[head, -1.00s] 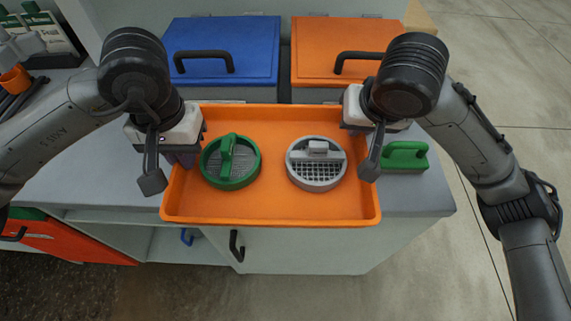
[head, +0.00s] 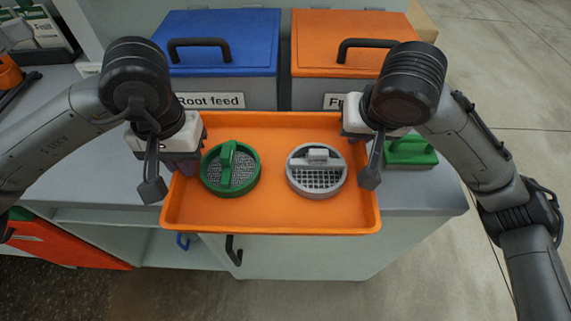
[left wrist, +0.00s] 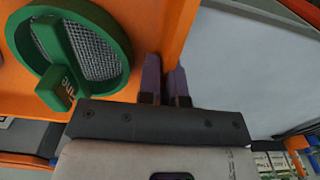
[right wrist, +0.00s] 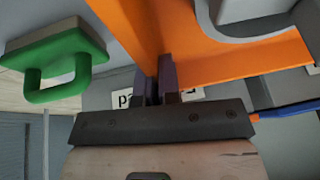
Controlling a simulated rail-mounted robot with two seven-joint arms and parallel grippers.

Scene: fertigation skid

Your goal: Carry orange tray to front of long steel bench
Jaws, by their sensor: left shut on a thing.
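The orange tray (head: 270,223) is level between my two grippers over the grey bench (head: 425,202), its front rim overhanging the bench front in the picture. I cannot tell whether it touches the top. It carries a green round mesh strainer (head: 230,168) on the left and a grey one (head: 317,168) on the right. My left gripper (head: 185,163) is shut on the tray's left wall; the fingers (left wrist: 164,82) show in the left wrist view. My right gripper (right wrist: 156,80) is shut on the right wall in the right wrist view. In the head view my right wrist hides its fingertips.
A blue-lidded bin (head: 222,50) labelled "Root feed" and an orange-lidded bin (head: 350,50) stand behind the tray. A green-handled block (head: 410,153) lies right of it. Cabinet doors with handles (head: 234,250) are below. Open floor (head: 500,60) lies to the right.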

